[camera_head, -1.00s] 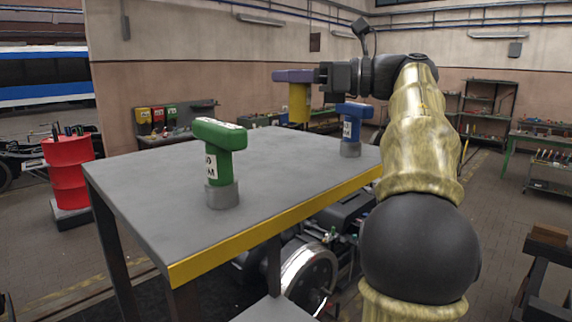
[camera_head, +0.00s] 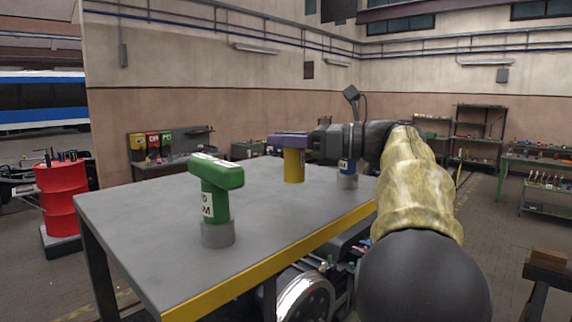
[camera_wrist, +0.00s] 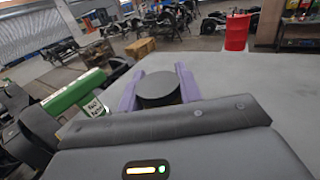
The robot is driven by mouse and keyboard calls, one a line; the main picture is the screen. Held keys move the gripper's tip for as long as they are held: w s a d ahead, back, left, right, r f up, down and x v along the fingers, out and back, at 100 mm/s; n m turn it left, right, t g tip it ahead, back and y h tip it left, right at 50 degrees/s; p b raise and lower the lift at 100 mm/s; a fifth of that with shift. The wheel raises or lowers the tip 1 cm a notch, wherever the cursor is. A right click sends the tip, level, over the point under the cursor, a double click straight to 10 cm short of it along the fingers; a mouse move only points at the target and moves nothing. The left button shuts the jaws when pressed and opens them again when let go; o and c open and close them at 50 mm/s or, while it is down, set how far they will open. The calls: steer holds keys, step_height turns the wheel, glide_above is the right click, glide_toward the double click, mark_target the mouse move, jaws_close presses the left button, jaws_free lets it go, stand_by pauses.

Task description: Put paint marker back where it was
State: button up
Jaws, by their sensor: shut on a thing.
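My gripper (camera_head: 284,140), with purple fingers, is shut on a yellow cylinder (camera_head: 294,166), which I take to be the paint marker. It is upright over the grey table. I cannot tell whether its lower end touches the table. In the wrist view the fingers (camera_wrist: 160,84) lie on either side of its round dark top (camera_wrist: 159,90). A green T-shaped thing (camera_head: 216,181) stands in a grey round base at the near left; it also shows in the wrist view (camera_wrist: 77,92).
The grey tabletop (camera_head: 150,220) has a yellow front edge (camera_head: 225,288) and bare room left of the yellow cylinder. A red drum (camera_head: 62,200) stands on the floor at the left. Shelves line the back wall.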

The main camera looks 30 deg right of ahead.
mark_target(286, 180)
steer(key=shift+s+f, duration=0.15)
steer(key=shift+f, duration=0.25)
steer(key=shift+a, duration=0.1)
steer(key=shift+f, duration=0.1)
steer(key=shift+w+f, duration=0.2)
steer(key=shift+f, duration=0.2)
steer(key=shift+s+f+p, duration=0.25)
steer(key=shift+f+p, duration=0.45)
steer(key=shift+f, duration=0.55)
steer(key=shift+w+f, duration=0.15)
steer(key=shift+f, duration=0.05)
steer(key=shift+f, duration=0.1)
steer(key=o, duration=1)
steer(key=shift+o, duration=0.2)
